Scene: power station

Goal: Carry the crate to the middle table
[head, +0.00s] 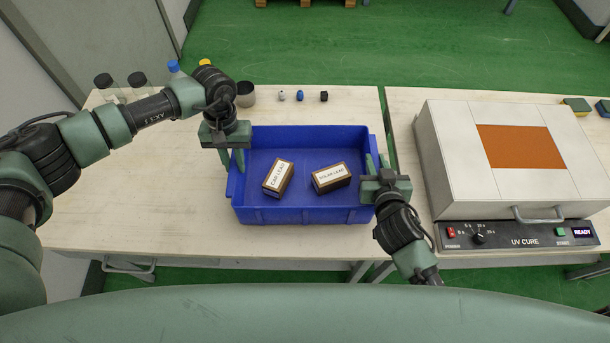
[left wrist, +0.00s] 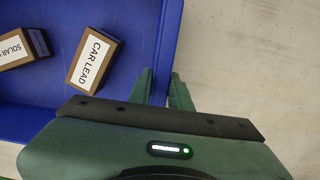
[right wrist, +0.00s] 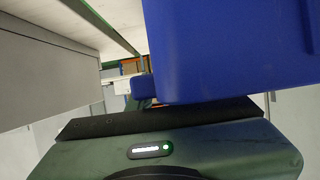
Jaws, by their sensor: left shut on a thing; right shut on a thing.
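The blue crate (head: 300,215) is on or just above the front part of the left pale table (head: 90,205); I cannot tell if it touches the top. Two boxes lie inside it, one labelled CAR LEAD (head: 278,177) and one labelled SOLAR LEAD (head: 331,177). My left gripper (head: 237,160) is shut on the crate's left wall, and the left wrist view shows its fingers astride that wall (left wrist: 162,85). My right gripper (head: 376,163) is shut on the crate's right side. In the right wrist view the crate's wall (right wrist: 225,50) hides the fingertips.
A UV CURE machine (head: 525,235) stands on the table to the right, across a narrow gap. Bottles (head: 137,80), a dark jar (head: 246,95) and small bits (head: 300,95) stand along the left table's back edge. Sponges (head: 577,105) lie at the far right.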

